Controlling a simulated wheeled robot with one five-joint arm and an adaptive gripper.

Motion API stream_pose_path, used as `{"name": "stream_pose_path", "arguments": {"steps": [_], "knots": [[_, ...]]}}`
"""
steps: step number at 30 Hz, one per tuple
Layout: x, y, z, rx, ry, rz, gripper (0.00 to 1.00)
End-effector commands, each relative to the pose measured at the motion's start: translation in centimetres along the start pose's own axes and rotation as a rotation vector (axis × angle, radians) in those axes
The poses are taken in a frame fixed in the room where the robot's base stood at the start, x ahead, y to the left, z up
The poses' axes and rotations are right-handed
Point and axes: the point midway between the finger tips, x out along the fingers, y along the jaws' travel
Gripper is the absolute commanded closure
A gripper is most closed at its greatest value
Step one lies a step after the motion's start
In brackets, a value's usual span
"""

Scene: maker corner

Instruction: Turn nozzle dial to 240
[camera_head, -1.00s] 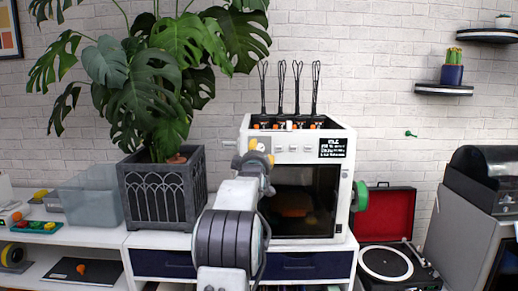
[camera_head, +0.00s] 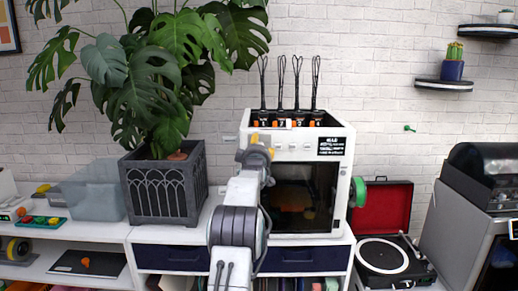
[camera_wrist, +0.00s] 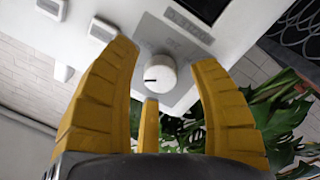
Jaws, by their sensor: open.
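The nozzle dial (camera_wrist: 160,73) is a round white knob with a short black pointer line on its left part in the wrist view. It sits on a grey plate on the white printer front. My gripper (camera_wrist: 164,57) is open, its yellow fingers spread on both sides of the dial, with a third finger below it. I cannot tell whether any finger touches the dial. In the head view my gripper (camera_head: 258,151) is at the upper left of the white 3D printer (camera_head: 342,180) and hides the dial. The scale markings are too small to read.
A small black display (camera_head: 331,145) is on the printer's upper right front, with buttons beside it. A large plant in a grey pot (camera_head: 165,188) stands close to the left. A green spool (camera_head: 358,192) and an open red record player (camera_head: 387,210) are to the right.

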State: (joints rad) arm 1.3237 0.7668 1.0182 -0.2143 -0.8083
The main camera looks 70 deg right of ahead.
Motion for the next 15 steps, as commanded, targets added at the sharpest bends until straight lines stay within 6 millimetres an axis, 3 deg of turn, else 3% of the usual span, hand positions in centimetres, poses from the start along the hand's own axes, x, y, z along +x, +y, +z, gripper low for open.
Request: {"name": "stream_pose_path", "arguments": {"steps": [4,15], "knots": [[0.00,-0.02,0.02,0.000,0.000,0.000,0.42],[-0.01,-0.01,0.01,0.000,0.000,0.000,0.75]]}}
